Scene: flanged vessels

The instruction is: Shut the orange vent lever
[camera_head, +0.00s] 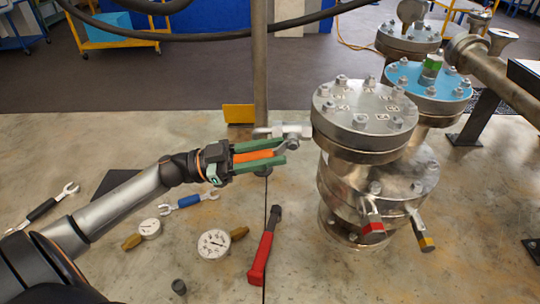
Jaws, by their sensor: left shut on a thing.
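The orange vent lever (257,156) points left from a small metal valve (290,132) on the left side of the grey flanged vessel (365,130). My left gripper (272,156) reaches in from the left. Its green fingers are shut on the orange lever, one on each side, and cover much of it. The lever lies roughly level in the picture. My right gripper is not in view.
A red-handled tool (264,246), gauges (214,244), and blue-handled wrench (189,201) lie on the concrete below the gripper. An upright pipe (260,60) stands behind it. A blue-topped vessel (428,80) is behind the grey one.

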